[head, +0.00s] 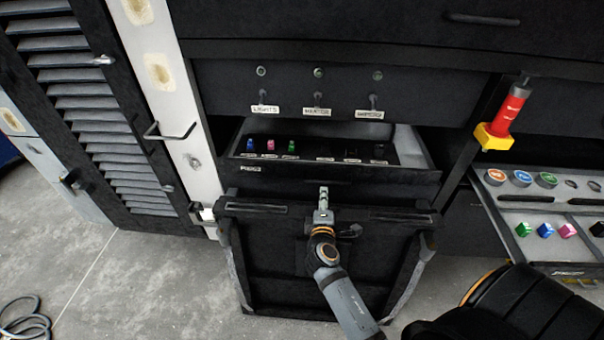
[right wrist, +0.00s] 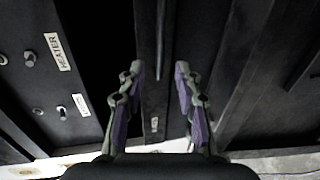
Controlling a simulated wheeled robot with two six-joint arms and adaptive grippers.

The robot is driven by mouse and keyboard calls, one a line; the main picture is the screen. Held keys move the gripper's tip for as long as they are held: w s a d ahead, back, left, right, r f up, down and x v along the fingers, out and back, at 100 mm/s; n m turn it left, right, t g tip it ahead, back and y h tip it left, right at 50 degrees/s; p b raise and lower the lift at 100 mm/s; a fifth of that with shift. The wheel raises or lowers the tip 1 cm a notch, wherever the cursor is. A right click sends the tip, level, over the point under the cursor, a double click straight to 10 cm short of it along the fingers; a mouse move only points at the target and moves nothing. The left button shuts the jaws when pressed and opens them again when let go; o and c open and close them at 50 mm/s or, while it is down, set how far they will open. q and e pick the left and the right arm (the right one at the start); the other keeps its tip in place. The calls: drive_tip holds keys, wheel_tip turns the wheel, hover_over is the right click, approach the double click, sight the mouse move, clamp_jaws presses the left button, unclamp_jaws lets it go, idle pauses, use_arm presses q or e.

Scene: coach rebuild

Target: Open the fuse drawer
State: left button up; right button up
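The fuse drawer (head: 408,178) is pulled out of the black cabinet, with its inside visible in the head view. Blue (head: 250,145), pink (head: 270,146) and green (head: 291,147) fuses stand in its left part; dark pieces sit at the right. A small label is on its front at left. My right gripper (head: 323,192) is at the middle of the drawer front, low down. In the right wrist view its two fingers (right wrist: 160,85) are apart, with dark panels behind the gap. I cannot tell whether they touch the drawer. My left gripper is not in view.
Above the drawer is a panel with labelled toggle switches (head: 317,98). Below is a black framed panel (head: 285,262). At right are a red and yellow tool (head: 506,115) and another open drawer (head: 522,205) with coloured pieces.

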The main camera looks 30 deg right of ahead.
sight(326, 182)
drive_tip(key=x, duration=0.3)
drive_tip(key=shift+w+d+r+p, duration=0.1)
drive_tip(key=shift+w+d+p, duration=0.05)
drive_tip(key=shift+d+p, duration=0.35)
drive_tip(key=x, duration=0.5)
drive_tip(key=shift+w+d, duration=0.2)
drive_tip(key=shift+w, duration=0.15)
drive_tip(key=shift+w+d+f, duration=0.15)
drive_tip(key=shift+w+f, duration=0.05)
drive_tip(key=shift+f, duration=0.1)
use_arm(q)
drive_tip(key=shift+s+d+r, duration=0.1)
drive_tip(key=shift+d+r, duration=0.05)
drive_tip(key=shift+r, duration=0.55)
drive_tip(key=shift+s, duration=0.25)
use_arm(e)
clamp_jaws()
